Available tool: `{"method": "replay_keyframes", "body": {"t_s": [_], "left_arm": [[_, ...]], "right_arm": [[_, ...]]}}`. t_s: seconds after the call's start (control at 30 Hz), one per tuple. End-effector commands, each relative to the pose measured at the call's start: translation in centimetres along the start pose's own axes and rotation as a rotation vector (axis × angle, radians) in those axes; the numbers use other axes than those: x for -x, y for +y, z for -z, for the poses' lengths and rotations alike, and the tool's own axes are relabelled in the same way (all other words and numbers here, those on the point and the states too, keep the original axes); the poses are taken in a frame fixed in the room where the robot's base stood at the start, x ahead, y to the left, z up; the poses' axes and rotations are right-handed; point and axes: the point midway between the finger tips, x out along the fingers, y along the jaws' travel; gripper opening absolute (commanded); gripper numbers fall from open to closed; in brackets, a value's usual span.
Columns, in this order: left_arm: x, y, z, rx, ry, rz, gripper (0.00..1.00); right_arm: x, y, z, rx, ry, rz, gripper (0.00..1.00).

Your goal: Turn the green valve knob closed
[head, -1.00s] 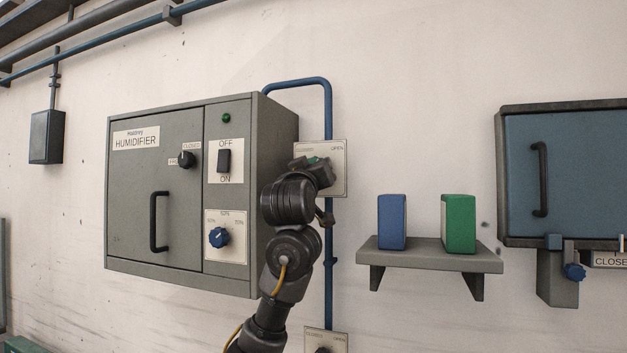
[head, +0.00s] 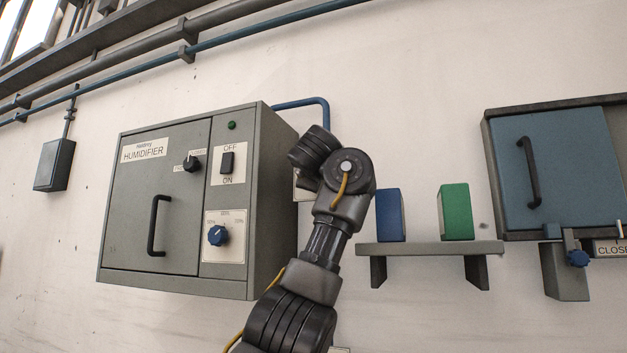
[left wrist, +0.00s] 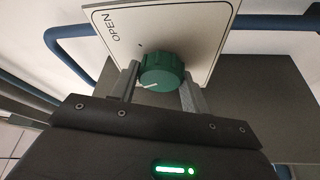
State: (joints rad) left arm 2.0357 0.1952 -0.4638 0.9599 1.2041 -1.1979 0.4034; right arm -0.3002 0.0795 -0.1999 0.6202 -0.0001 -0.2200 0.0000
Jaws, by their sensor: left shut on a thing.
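The green valve knob (left wrist: 162,68) sits on a pale label plate (left wrist: 205,22) in the left wrist view. The word OPEN is readable on the plate's left part; no other word on it can be read. A white line on the knob's front edge points left and slightly down. My left gripper (left wrist: 158,82) has one finger on each side of the knob and is shut on it. In the head view my left arm covers the knob, and only a sliver of the plate (head: 303,194) shows. My right gripper is not in view.
The grey humidifier cabinet (head: 160,235) stands just left of my arm. A blue pipe (head: 300,103) runs behind it. A shelf (head: 430,249) with a blue block (head: 390,215) and a green block (head: 456,212) is close on the right. A blue-doored cabinet (head: 580,160) hangs farther right.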

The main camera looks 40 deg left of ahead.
Motion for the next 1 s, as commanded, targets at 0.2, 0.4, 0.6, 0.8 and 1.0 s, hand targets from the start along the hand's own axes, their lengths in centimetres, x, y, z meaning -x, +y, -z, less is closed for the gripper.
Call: {"method": "replay_keyframes", "body": {"t_s": [0.2,0.4,0.6,0.8,1.0], "left_arm": [[0.0,0.1,-0.1,0.150,-0.004,0.065,0.23],[-0.1,0.1,-0.1,0.242,-0.004,0.103,0.23],[-0.1,0.0,-0.1,0.291,-0.003,0.123,0.23],[-0.1,-0.1,0.0,0.308,-0.001,0.130,0.23],[-0.1,-0.1,0.0,0.309,0.000,0.130,0.23]], "right_arm": [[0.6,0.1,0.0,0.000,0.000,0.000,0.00],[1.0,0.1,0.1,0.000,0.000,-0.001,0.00],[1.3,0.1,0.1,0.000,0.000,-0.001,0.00],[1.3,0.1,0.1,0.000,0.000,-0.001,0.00],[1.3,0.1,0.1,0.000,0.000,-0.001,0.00]]}}
